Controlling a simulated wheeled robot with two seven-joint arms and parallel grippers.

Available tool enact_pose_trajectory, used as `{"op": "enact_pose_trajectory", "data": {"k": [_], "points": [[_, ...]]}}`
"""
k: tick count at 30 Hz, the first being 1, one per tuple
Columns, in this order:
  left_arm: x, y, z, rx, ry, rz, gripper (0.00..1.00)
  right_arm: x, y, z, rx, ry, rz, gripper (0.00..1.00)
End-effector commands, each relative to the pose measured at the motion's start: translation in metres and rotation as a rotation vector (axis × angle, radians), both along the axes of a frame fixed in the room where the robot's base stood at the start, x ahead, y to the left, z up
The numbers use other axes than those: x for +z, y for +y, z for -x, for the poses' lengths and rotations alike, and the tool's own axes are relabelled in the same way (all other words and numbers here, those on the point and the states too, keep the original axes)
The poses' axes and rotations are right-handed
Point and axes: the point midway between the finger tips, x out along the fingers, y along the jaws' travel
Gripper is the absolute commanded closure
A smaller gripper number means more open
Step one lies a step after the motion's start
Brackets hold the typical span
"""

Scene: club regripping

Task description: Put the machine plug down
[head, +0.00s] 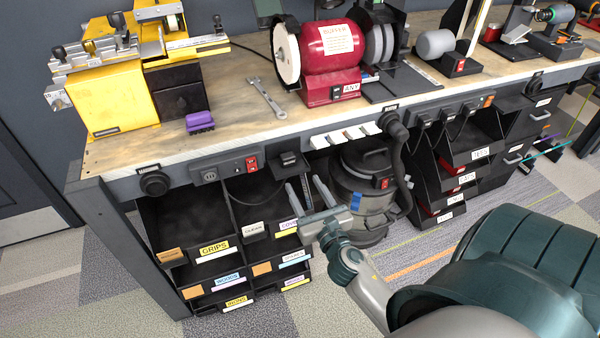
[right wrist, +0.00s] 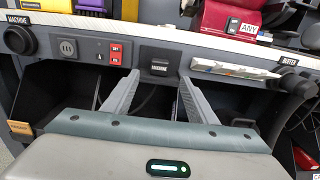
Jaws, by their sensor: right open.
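A black block that looks like the machine plug (head: 289,160) sits at the bench's front rail, with a dark cord near it. In the right wrist view the same block (right wrist: 160,62) carries a small white label that seems to read MACHINE. My right gripper (head: 305,184) is open and empty in front of and below the rail. In the right wrist view its two fingers (right wrist: 158,84) point toward the block, one on each side of it in the picture, apart from it. My left gripper is not in view.
The outlet box (head: 222,170) with a red switch is left of the block, beside a round black port (head: 154,183). Labelled bins (head: 214,248) stand below. A shop vacuum (head: 365,185) with a hose is to the right. A wrench (head: 266,98) lies on the bench.

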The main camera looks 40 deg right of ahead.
Motion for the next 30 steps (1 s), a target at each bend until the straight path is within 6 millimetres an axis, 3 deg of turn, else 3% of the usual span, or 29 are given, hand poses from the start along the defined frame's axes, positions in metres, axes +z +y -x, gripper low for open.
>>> {"op": "enact_pose_trajectory", "data": {"k": [22,26,30], "points": [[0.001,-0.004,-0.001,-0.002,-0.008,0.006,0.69,-0.004,0.003,0.007,0.001,0.004,-0.016,0.48],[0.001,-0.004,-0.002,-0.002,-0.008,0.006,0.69,-0.028,0.008,0.006,0.010,0.023,-0.116,0.48],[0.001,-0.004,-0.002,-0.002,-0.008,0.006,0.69,-0.087,0.021,0.009,0.012,0.070,-0.368,0.48]]}}
